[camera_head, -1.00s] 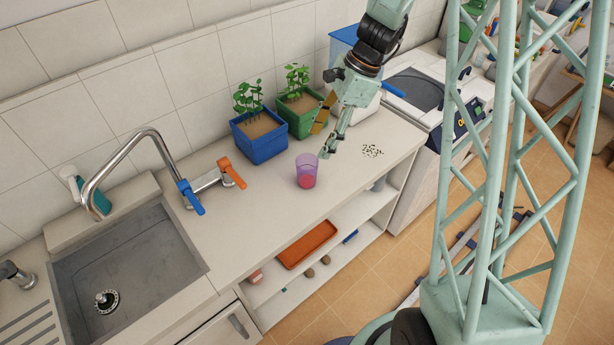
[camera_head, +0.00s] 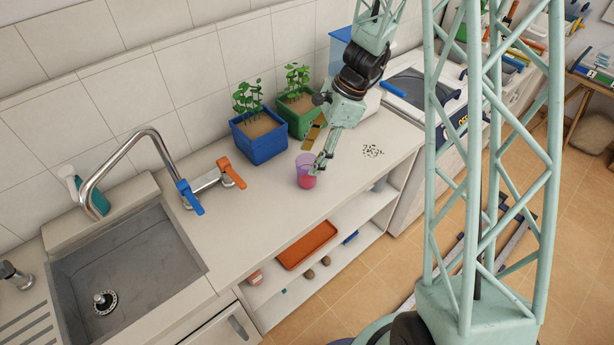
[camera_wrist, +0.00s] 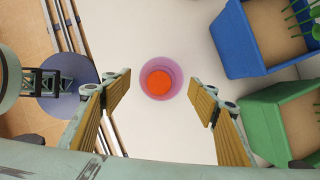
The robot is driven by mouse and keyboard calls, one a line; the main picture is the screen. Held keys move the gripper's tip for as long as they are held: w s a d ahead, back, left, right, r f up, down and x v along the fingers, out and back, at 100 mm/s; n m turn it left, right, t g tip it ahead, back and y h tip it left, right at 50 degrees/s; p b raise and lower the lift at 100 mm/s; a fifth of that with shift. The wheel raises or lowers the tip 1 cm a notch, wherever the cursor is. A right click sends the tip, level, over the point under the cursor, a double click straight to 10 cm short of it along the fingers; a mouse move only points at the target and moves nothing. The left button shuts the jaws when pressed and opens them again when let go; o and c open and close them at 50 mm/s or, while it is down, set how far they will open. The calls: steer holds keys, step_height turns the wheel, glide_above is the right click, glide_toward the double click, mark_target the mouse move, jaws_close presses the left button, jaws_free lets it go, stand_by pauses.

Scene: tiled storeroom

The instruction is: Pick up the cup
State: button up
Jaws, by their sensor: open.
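A see-through pink-purple cup (camera_head: 304,173) with red contents stands upright on the white counter. In the wrist view the cup (camera_wrist: 160,78) appears from above, centred ahead of the space between my fingers. My gripper (camera_head: 316,156) is open at the right of the cup in the head view, with one finger overlapping the cup's right side. I cannot tell whether a finger touches the cup.
A blue planter (camera_head: 261,141) and a green planter (camera_head: 297,119) stand behind the cup, close to my gripper. A sink (camera_head: 125,270) and faucet are at the left. The counter's front edge is near the cup.

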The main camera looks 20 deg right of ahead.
mark_target(307, 167)
steer(key=shift+d+b+x, duration=0.2)
steer(key=shift+b+x, duration=0.15)
steer(key=shift+x, duration=2.2)
steer(key=shift+f, duration=0.1)
steer(key=c, duration=0.9)
